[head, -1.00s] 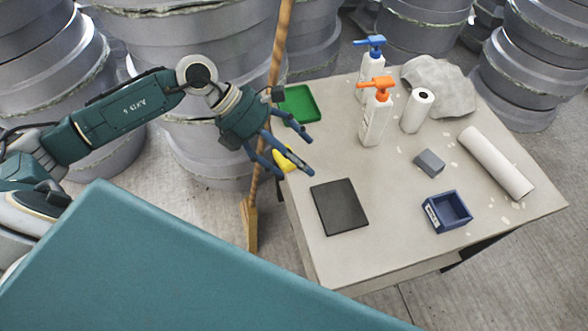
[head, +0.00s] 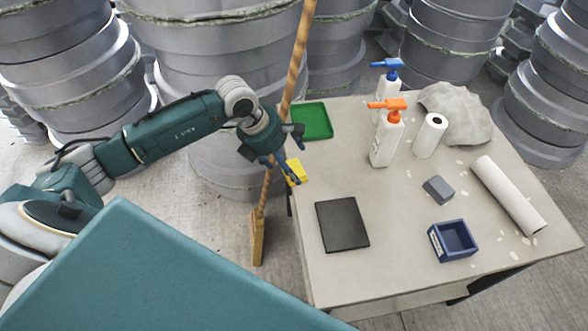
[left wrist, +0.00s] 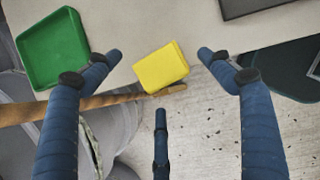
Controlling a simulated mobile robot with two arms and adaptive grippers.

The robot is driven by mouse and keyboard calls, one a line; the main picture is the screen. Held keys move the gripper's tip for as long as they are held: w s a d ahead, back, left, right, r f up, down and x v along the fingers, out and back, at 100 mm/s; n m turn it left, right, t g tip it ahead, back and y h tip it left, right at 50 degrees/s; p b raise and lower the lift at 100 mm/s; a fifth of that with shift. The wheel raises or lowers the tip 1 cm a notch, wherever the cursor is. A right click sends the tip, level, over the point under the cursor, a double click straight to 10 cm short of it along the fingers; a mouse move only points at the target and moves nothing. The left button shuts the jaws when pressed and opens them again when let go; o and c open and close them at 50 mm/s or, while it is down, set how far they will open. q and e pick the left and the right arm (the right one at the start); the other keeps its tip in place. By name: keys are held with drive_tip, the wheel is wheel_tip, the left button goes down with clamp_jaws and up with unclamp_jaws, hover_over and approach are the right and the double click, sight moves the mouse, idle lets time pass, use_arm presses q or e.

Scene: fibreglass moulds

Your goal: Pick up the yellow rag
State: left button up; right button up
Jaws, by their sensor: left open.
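The yellow rag (head: 297,172) is a small, flat folded block on the left edge of the table, partly behind my left gripper's fingers. In the left wrist view the rag (left wrist: 165,66) lies at the table edge, between the spread fingers. My left gripper (head: 287,172) is open and empty, at the table's left edge beside the rag. In the left wrist view the open gripper (left wrist: 160,76) has two fingers on either side of the rag and a third below it, with no visible grip. My right gripper is not in view.
A green tray (head: 312,121) lies behind the rag on the table (head: 400,275). A wooden-handled broom (head: 275,150) stands against the left edge, close to my gripper. A black panel (head: 342,224), blue box (head: 453,241), grey block (head: 438,189) and pump bottles (head: 386,140) stand further right.

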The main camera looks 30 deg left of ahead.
sight(294, 169)
use_arm(q)
drive_tip(key=shift+x, duration=1.55)
drive_tip(key=shift+r, duration=0.1)
drive_tip(key=c, duration=1.3)
drive_tip(key=shift+r, duration=0.15)
